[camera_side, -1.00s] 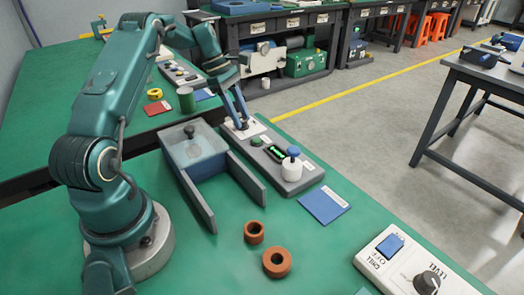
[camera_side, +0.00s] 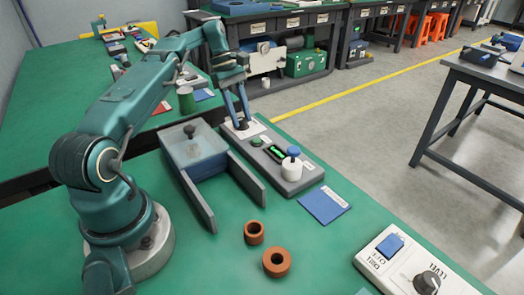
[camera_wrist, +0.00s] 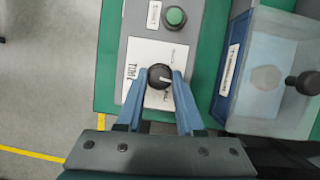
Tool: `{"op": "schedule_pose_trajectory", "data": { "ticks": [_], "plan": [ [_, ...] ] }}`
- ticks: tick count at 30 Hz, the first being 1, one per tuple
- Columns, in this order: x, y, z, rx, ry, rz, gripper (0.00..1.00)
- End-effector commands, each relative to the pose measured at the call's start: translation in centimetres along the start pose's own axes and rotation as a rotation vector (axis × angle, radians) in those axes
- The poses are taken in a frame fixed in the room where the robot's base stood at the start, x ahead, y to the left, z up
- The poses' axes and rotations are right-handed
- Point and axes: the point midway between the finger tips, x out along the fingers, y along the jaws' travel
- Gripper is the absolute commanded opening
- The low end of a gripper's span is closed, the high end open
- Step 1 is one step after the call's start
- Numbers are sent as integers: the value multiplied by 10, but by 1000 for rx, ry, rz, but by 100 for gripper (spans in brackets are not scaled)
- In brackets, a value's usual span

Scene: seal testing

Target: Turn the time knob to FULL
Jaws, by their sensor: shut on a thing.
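The time knob (camera_wrist: 159,77) is a dark round knob on a white label plate at one end of the grey control panel (camera_side: 292,186). In the wrist view its white pointer line runs toward the right. The word FULL seems to be printed just below the knob, and a smaller word, hard to read, is at its upper right. My gripper (camera_wrist: 159,75) has its blue fingers on the left and right sides of the knob, shut on it. In the side view my gripper (camera_side: 242,121) reaches down to the panel's far end, and its fingers mostly hide the knob.
A green button (camera_wrist: 176,17) is beside the knob's plate. A clear-topped box (camera_side: 204,158) with grey side walls is close by. Two brown rings (camera_side: 276,262) lie on the open green bench.

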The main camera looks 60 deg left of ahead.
Motion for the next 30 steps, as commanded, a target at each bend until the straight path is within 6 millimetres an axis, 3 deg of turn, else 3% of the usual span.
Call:
{"op": "schedule_pose_trajectory", "data": {
  "ticks": [16, 17, 19, 30],
  "plan": [
    [0, 1, 3, 17, -4, -1, 0],
    [0, 1, 3, 17, -4, -1, 40],
    [0, 1, 2, 16, -3, -2, 66],
    [0, 0, 1, 10, -1, -3, 66]
  ]
}}
